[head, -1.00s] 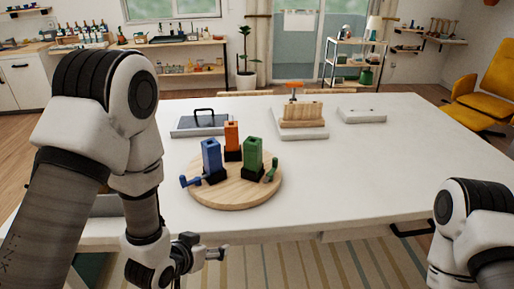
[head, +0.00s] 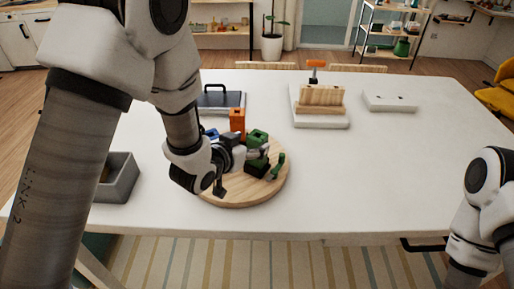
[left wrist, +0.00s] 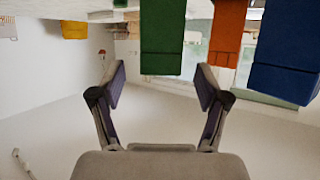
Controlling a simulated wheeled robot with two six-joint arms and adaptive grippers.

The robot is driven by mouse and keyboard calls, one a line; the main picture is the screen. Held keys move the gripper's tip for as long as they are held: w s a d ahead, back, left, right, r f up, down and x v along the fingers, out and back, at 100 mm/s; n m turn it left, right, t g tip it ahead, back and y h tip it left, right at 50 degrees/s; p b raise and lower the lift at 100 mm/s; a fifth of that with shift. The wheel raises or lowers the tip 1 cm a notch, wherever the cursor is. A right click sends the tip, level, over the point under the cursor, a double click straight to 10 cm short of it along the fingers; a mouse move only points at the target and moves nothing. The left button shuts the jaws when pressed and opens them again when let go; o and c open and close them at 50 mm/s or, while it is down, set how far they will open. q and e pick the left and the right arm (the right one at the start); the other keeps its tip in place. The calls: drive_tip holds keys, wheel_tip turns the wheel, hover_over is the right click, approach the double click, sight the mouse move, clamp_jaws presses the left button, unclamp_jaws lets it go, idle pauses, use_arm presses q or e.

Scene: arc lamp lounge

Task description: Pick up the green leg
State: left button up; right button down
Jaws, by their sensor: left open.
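The green leg (head: 257,138) is a thick square post in a black base on the round wooden board (head: 245,196). My left gripper (head: 242,160) is just left of it in the head view, low over the board, and partly hides it. In the left wrist view the green leg (left wrist: 162,38) hangs from the top edge, beyond the open, empty fingers (left wrist: 162,86). That view looks upside down. My right gripper is out of view; only part of that arm shows.
An orange post (head: 237,118) and a blue post (head: 211,133) stand close by. A small green piece (head: 278,165) sits right of the green leg. A grey bin (head: 121,178) is at left. A wooden block on a white base (head: 320,119) stands behind. The table's right side is clear.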

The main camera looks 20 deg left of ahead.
sight(253, 142)
use_arm(q)
drive_tip(key=x, duration=0.5)
drive_tip(key=shift+f, duration=0.1)
drive_tip(key=shift+s+a, duration=0.1)
drive_tip(key=shift+s, duration=0.15)
drive_tip(key=shift+c, duration=0.7)
drive_tip(key=shift+s+r, duration=0.2)
drive_tip(key=shift+r, duration=0.1)
drive_tip(key=c, duration=1.3)
